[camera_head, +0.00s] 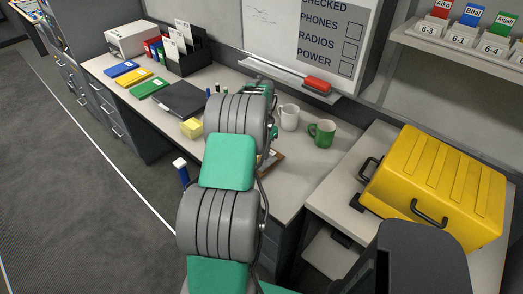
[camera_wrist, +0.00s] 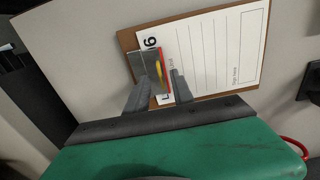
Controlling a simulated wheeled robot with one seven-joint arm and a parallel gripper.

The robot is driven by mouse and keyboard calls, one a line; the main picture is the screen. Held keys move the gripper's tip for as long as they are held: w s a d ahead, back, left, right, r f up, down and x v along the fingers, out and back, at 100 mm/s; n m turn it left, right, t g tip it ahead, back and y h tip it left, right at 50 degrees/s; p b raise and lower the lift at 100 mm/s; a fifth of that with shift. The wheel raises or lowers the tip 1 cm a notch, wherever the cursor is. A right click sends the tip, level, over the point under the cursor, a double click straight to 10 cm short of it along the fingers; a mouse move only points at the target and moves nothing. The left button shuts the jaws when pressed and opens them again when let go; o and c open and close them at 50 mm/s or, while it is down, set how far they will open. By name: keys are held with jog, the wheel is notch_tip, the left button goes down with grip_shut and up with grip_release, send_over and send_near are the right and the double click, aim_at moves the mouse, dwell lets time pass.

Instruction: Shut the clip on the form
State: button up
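A brown clipboard (camera_wrist: 126,38) with a white lined form (camera_wrist: 220,50) lies on the desk in the wrist view. A grey metal clip (camera_wrist: 143,62) is at the board's left end, over the form's edge, with a yellow and a red mark beside it. I cannot tell whether the clip is raised or flat. My gripper (camera_wrist: 163,80) is open, its two grey fingers apart over the clip end; I cannot tell if they touch it. In the head view only a brown edge of the clipboard (camera_head: 272,162) shows; my arm hides the rest and the gripper.
A white mug (camera_head: 289,118) and a green mug (camera_head: 322,133) stand behind the clipboard. A yellow case (camera_head: 440,180) sits on the right counter.

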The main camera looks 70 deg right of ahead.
dwell(0.4)
notch_tip(320, 180, up, 8)
jog(key=p, duration=0.4)
dwell(0.4)
